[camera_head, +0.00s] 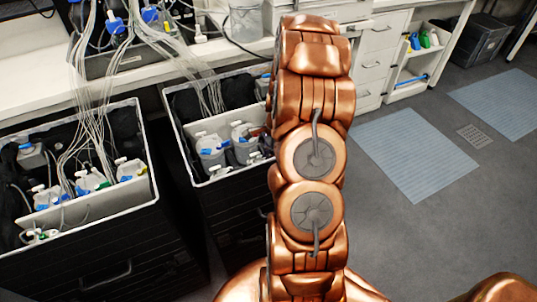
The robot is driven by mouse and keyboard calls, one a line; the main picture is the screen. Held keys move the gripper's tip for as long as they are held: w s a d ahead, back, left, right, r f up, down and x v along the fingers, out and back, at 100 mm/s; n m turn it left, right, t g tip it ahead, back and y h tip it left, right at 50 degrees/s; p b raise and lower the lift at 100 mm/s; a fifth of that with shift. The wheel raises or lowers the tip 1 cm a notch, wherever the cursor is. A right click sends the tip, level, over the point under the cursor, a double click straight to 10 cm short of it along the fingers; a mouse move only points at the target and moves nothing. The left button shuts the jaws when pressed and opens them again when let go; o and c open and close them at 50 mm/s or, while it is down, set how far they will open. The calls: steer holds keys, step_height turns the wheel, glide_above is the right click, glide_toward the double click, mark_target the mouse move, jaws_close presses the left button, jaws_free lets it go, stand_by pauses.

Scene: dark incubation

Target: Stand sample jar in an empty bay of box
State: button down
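Two black boxes with pale rims stand open at the left and centre: a left box (100,248) and a right box (235,205). The left box holds several whitish jars, such as one jar (130,170), many with blue caps and thin tubes. The right box holds whitish jars with blue fittings, including a left jar (211,152) and a right jar (243,148). I cannot tell which jar or box the task means, nor see a clearly empty bay. My copper arm covers the right box's right side. My gripper does not show.
A white bench (205,62) with tubing and a clear container (246,18) runs behind the boxes. White drawers (378,40) and an open shelf (412,75) with small bottles stand beyond my arm. The grey floor at right is open, with blue mats (415,150).

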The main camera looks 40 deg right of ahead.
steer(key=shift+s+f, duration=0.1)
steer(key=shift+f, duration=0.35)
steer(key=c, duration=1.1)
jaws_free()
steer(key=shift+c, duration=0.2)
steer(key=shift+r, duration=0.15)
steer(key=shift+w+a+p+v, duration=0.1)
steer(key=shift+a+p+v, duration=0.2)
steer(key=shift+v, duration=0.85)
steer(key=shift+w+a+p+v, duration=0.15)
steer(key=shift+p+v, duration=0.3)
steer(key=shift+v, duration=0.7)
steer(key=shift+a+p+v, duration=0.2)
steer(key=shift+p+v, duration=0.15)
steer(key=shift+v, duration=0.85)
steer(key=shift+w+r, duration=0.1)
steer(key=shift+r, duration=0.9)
